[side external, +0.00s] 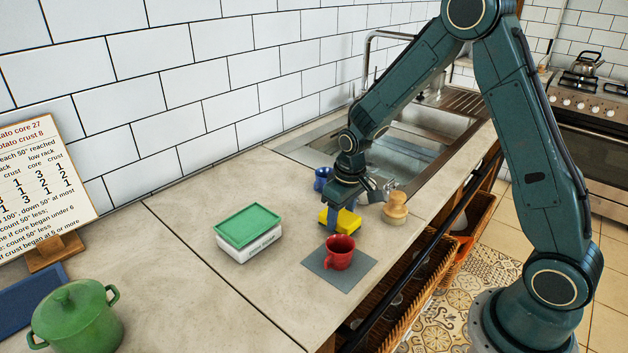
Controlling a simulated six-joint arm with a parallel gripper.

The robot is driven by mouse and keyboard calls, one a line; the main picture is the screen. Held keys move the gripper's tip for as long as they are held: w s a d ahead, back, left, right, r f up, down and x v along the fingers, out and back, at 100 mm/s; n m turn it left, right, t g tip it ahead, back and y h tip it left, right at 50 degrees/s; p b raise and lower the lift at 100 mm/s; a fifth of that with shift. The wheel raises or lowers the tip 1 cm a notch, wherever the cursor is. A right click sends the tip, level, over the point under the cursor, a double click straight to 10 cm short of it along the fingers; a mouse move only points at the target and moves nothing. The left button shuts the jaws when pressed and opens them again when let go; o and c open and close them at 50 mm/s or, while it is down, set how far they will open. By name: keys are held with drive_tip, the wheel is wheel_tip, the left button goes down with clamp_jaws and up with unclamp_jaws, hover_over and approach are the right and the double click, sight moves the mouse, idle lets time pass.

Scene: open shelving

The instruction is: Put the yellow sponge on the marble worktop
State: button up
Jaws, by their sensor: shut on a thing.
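The yellow sponge (348,221) is a small bright block near the sink's front-left corner. My gripper (342,213) points down over it and is shut on it, with one bluish finger across its near side. The finger hides part of the sponge. I cannot tell whether the sponge's underside touches the surface below. The marble worktop (190,250) is the pale, mottled counter running along the tiled wall.
A red mug (340,253) on a grey mat (312,262) is just in front of the sponge. A blue mug (322,178) stands behind, a wooden object (395,210) to the right. A green-lidded white box (247,233), green pot (75,318) and sink (400,150) surround clear worktop.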

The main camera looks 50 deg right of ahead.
sight(346, 218)
drive_tip(key=shift+f, duration=0.35)
drive_tip(key=shift+f, duration=0.15)
drive_tip(key=o, duration=0.9)
drive_tip(key=shift+o, duration=0.2)
wheel_tip(346, 218, up, 12)
drive_tip(key=s, duration=0.1)
drive_tip(key=shift+s, duration=0.2)
idle(0.4)
